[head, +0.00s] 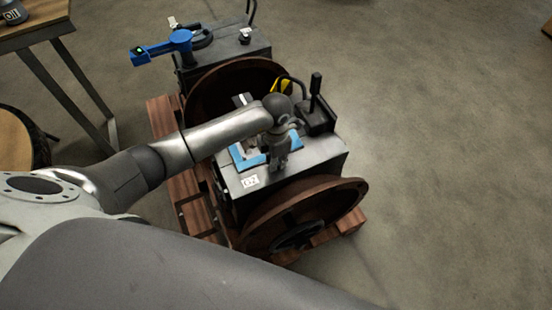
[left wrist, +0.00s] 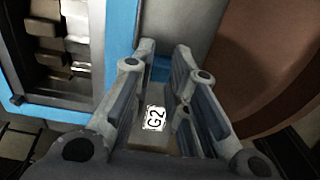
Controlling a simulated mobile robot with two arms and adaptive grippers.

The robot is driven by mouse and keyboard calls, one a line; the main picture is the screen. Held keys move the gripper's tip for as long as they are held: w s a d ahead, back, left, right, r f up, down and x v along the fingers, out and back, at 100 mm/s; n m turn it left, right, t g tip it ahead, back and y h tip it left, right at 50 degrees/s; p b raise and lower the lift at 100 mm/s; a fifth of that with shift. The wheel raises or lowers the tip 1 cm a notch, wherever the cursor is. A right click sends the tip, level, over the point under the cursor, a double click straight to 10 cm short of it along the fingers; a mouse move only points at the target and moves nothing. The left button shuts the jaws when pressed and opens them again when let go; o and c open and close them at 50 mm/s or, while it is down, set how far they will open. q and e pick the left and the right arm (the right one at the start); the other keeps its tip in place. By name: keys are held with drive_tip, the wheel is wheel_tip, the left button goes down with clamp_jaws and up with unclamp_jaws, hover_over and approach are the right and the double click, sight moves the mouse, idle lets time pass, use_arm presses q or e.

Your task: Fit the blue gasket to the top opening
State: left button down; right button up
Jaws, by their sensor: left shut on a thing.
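The blue gasket (head: 240,158) is a flat frame at the top opening of the near engine block (head: 305,158). In the left wrist view the gasket (left wrist: 121,45) runs along the side and lower edge of the top opening (left wrist: 50,60), with grey parts inside. I cannot tell whether it lies flush. My left gripper (head: 280,160) points down over the block. In the left wrist view my left gripper (left wrist: 165,62) is shut on a blue part of the gasket between its fingertips. The far side of the gasket is partly hidden by my arm. My right gripper is not in view.
A "G2" label (head: 250,181) is on the block. A black lever (head: 316,88) and a yellow part (head: 285,86) stand beside the opening. Brown wheels (head: 320,205) flank the block on a wooden pallet (head: 160,118). A blue tool (head: 180,40) is on the farther block. Floor at right is clear.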

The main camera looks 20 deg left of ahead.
use_arm(q)
drive_tip(key=c, duration=1.3)
unclamp_jaws()
drive_tip(key=shift+f, duration=0.1)
wheel_tip(320, 180, up, 12)
drive_tip(key=shift+r, duration=0.1)
